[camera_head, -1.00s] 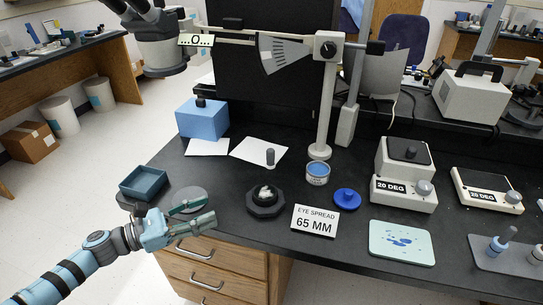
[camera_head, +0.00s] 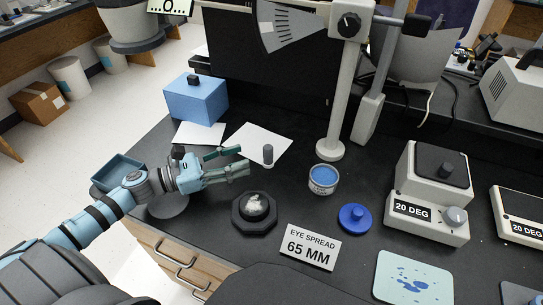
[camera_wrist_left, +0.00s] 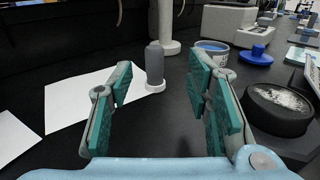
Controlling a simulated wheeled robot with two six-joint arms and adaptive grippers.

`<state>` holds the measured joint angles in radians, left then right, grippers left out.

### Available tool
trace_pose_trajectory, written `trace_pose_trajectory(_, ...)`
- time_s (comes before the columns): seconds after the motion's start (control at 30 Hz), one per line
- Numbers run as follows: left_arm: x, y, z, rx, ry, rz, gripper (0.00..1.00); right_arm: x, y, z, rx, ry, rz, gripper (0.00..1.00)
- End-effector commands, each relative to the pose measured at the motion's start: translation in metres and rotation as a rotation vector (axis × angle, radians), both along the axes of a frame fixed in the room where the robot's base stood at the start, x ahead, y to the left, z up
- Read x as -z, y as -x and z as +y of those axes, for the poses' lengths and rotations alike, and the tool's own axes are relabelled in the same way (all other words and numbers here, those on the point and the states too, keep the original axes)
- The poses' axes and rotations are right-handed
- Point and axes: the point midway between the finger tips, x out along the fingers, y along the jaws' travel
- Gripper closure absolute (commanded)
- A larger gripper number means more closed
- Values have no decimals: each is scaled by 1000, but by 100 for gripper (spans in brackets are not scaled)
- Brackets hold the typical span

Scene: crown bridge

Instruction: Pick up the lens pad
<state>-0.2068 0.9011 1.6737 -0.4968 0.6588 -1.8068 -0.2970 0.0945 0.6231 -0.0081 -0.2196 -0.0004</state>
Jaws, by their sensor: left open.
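No label in view names the lens pad. A small grey cylinder (camera_head: 268,155) on a pale round base stands upright at the edge of a white sheet and may be it. In the left wrist view the grey cylinder (camera_wrist_left: 155,64) shows between the fingers, beyond their tips. My left gripper (camera_head: 238,160) is open and empty, just left of the cylinder and apart from it. The open fingers also fill the left wrist view (camera_wrist_left: 165,95). My right gripper is not in view.
A black holder (camera_head: 255,212) with a clear lump, a blue tin (camera_head: 323,179), a blue knobbed disc (camera_head: 355,217) and an "EYE SPREAD 65 MM" sign (camera_head: 311,246) stand to the right. A white sheet (camera_head: 258,140), blue box (camera_head: 196,99) and spotted mint pad (camera_head: 411,280) lie around.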

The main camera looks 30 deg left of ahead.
Motion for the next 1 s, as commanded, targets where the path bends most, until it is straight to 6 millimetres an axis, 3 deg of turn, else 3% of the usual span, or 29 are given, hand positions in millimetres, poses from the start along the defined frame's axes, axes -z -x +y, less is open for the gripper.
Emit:
trace_pose_trajectory(0.07, 3, -14, -11, -2, 5, -6, 55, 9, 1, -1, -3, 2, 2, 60)
trace_pose_trajectory(0.47, 4, -70, -50, -1, 7, -2, 55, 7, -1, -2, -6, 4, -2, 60)
trace_pose_trajectory(0.73, 6, -75, -56, 1, 0, 1, 55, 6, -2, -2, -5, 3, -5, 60)
trace_pose_trajectory(1.0, 6, -75, -56, 1, 0, 1, 98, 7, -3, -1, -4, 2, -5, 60)
